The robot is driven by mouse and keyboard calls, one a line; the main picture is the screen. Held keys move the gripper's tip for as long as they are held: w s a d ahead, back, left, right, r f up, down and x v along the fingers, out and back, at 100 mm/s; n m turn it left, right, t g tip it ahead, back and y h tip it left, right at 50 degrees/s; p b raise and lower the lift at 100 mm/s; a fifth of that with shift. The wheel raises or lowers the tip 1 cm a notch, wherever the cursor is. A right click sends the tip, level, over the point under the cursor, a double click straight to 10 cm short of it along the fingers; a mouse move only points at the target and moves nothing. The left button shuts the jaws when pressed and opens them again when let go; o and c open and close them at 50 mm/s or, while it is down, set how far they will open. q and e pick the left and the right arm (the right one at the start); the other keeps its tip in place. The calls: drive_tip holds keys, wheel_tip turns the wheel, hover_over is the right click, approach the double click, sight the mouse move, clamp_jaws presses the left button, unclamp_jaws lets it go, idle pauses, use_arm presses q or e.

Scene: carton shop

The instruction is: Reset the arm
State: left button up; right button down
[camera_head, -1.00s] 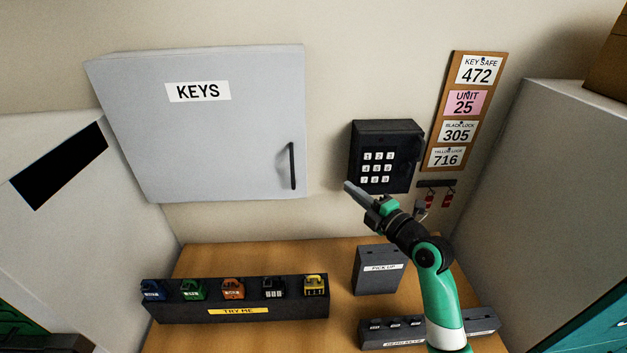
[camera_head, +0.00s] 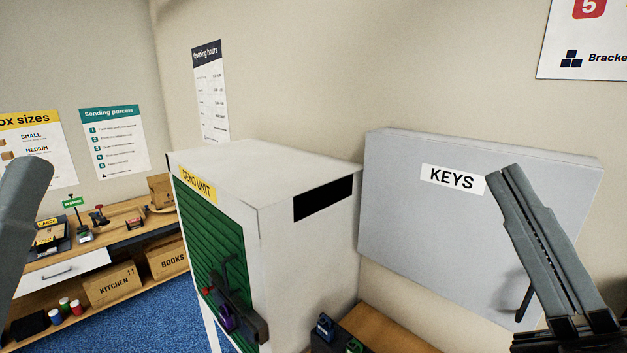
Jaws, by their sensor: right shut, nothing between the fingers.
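My right gripper (camera_head: 508,176) is raised at the right of the head view, its grey fingers together and empty. It is in front of the grey KEYS cabinet (camera_head: 405,215) on the wall and hides part of its door and handle. I cannot tell whether it touches the cabinet, but it looks much nearer to the camera. At the left edge a grey part (camera_head: 25,220) of my left arm or gripper shows, cut off by the frame; its fingertips cannot be made out.
A white DEMO UNIT (camera_head: 270,175) with a green shutter (camera_head: 215,245) stands in the middle. A shelf bench (camera_head: 130,235) with boxes is at the far left. Blue carpet (camera_head: 130,325) lies between.

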drive_tip(key=s+d+r+m+h+p, duration=0.1)
drive_tip(key=r+m+p, duration=0.5)
drive_tip(key=r, duration=0.1)
drive_tip(key=s+d+r+m+t+h+p, duration=0.1)
drive_tip(key=s+r+m+h+p, duration=0.1)
drive_tip(key=r+m+p, duration=0.4)
drive_tip(key=shift+s+d+r+t+p, duration=0.25)
drive_tip(key=shift+r+t+p, duration=0.1)
drive_tip(key=shift+r, duration=0.5)
